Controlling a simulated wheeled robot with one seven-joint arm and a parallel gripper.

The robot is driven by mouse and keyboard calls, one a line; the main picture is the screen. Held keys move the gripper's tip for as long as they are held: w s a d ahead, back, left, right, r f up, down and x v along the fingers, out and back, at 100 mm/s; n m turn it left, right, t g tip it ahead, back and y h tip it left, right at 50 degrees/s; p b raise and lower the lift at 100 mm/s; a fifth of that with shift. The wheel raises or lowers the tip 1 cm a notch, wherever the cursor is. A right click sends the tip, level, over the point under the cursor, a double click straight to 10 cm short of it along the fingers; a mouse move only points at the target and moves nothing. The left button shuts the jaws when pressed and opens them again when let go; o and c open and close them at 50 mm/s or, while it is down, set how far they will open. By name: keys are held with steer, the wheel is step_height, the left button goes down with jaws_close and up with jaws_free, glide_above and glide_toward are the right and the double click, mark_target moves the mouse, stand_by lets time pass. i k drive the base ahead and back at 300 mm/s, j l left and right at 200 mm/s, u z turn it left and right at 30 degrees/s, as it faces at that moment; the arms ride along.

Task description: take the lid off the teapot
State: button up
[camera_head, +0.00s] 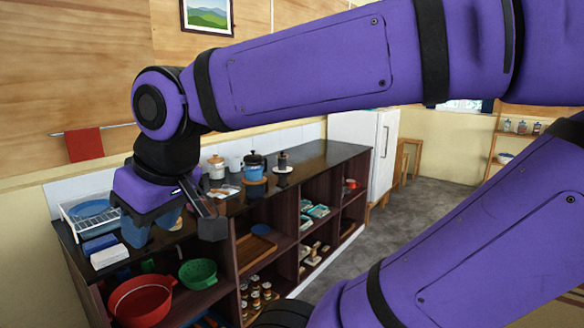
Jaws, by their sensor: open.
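My gripper (174,226) hangs over the near left part of the dark counter (318,158), with its jaws open. A blue and tan item shows partly below and behind it; the gripper hides most of it, and I cannot tell what it is. Farther back stand a white pot with a brown lid (216,168) and a blue pot with a dark lid (255,166), both to the right of my gripper. I cannot tell for sure which vessel is the teapot. Both lids appear seated on their pots.
A dish rack (78,228) with a blue plate, a blue block (100,243) and a white block (110,256) lie left of the gripper. A dark press-like vessel (283,161) stands farther right. Red (141,302) and green (199,273) colanders sit on the shelves below.

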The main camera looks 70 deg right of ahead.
mark_target(247, 159)
steer(key=z, duration=1.75)
steer(key=i+l+u, duration=0.1)
steer(key=u, duration=0.5)
steer(key=i+l+u, duration=0.4)
steer(key=l, duration=0.25)
steer(key=i+l+u, duration=0.2)
steer(key=l, duration=0.2)
steer(key=i+l+u, duration=0.2)
steer(key=l, duration=0.2)
steer(key=i+l, duration=0.15)
steer(key=l, duration=0.35)
steer(key=i+l, duration=0.1)
steer(key=l, duration=0.35)
steer(key=i+l+u, duration=0.1)
steer(key=l, duration=0.4)
steer(key=i+l, duration=0.15)
steer(key=l, duration=0.35)
steer(key=i+l, duration=0.15)
steer(key=l, duration=0.35)
steer(key=i+l+u, duration=0.1)
steer(key=l, duration=0.4)
